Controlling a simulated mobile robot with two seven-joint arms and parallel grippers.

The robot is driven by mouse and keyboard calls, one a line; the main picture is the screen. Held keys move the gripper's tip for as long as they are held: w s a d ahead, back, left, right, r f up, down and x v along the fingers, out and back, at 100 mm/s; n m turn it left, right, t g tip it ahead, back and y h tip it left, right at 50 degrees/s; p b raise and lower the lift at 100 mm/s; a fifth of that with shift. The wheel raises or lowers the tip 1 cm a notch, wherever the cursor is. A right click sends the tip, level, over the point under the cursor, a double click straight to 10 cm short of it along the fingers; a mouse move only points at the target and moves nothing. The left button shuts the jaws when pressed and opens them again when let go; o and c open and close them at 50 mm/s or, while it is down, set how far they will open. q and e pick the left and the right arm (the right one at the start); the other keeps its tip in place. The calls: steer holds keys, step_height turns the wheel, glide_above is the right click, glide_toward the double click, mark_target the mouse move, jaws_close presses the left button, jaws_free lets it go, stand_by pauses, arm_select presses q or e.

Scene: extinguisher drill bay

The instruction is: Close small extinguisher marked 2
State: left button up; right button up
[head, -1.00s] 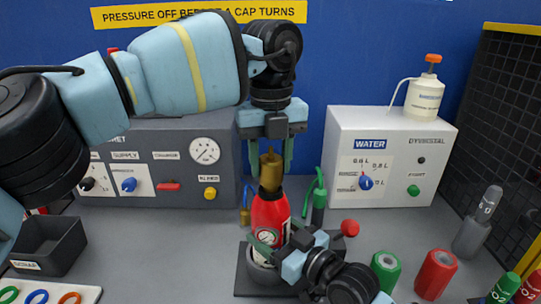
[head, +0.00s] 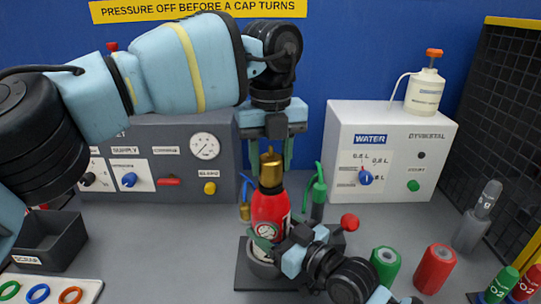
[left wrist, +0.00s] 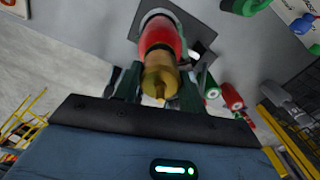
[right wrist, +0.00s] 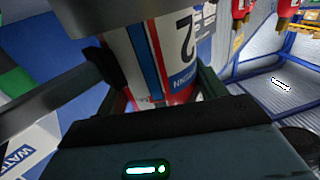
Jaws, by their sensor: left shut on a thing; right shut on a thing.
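The small extinguisher (head: 268,207) is red and stands upright in a dark holder (head: 262,270). A large 2 shows on its white label (right wrist: 187,35) in the right wrist view. A brass cap (head: 270,170) sits on its top; it also shows in the left wrist view (left wrist: 161,76). My left gripper (head: 270,160) comes from above, its fingers shut on the brass cap. My right gripper (head: 268,243) comes from the lower right, shut on the extinguisher's lower body. The threads under the cap are hidden.
A grey panel (head: 225,180) with a gauge stands behind at the left, a white water box (head: 345,125) at the right. A red ball-ended lever (head: 349,222) is close to my right arm. Green (head: 385,262) and red (head: 435,268) cylinders stand at the right.

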arm_select(q)
steer(key=shift+f, duration=0.1)
arm_select(e)
steer(key=c, duration=0.5)
arm_select(q)
steer(key=m, duration=2.3)
steer(key=shift+m, duration=0.3)
steer(key=m, duration=0.4)
steer(key=shift+m, duration=0.3)
steer(key=m, duration=1.7)
